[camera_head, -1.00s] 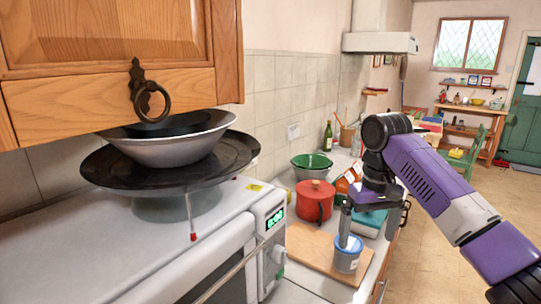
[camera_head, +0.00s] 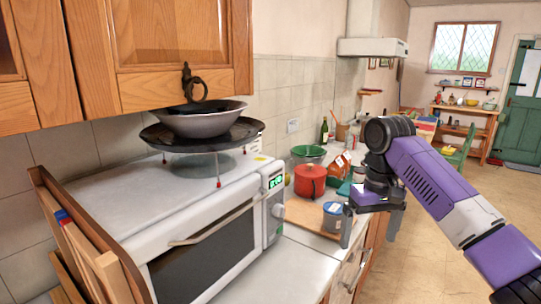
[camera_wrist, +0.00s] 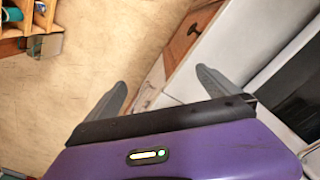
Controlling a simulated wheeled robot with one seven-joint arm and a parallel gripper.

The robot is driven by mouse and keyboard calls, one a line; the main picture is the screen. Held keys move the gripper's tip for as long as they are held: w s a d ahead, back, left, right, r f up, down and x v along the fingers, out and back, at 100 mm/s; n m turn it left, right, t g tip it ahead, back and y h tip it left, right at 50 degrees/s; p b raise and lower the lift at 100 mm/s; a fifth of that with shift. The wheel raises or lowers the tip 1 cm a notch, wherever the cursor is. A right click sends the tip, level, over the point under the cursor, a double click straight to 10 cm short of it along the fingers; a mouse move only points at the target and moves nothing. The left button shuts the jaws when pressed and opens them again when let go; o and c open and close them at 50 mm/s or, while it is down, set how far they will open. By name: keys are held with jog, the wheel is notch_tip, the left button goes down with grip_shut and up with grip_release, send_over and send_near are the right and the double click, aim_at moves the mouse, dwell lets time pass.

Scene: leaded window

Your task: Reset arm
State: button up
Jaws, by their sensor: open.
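My gripper (camera_head: 370,226) hangs at the end of my purple arm, past the counter's front edge in the head view. Its two fingers are apart, with nothing between them.
A red pot (camera_head: 310,181) and green bowl (camera_head: 308,151) stand behind the jar. Open floor (camera_head: 425,215) lies right of the counter.

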jog(key=w+a+r+n+t+y, duration=0.1)
jog(key=w+a+r+t, duration=0.15)
jog(key=w, duration=0.25)
jog(key=w+a+r+t+y, duration=0.1)
jog(key=w+a+t, duration=0.2)
jog(key=w+t, duration=0.15)
jog(key=s+a+f+t+y, duration=0.2)
jog(key=a+f+t+y, duration=0.3)
jog(key=a, duration=0.6)
jog(key=s+d+f+m+t+h, duration=0.1)
jog(key=s+d+f, duration=0.3)
jog(key=s, duration=1.5)
jog(key=s+d+f+m+h, duration=0.1)
jog(key=s+d+f+h, duration=0.2)
jog(key=s, duration=1.7)
jog(key=s+d+f+t+h, duration=0.1)
jog(key=s+d+f+h, duration=0.2)
jog(key=s, duration=1.6)
jog(key=d+f, duration=0.2)
jog(key=d, duration=0.1)
jog(key=shift+s+d+m+t, duration=0.15)
jog(key=shift+d+m+t, duration=0.15)
jog(key=shift+m, duration=0.1)
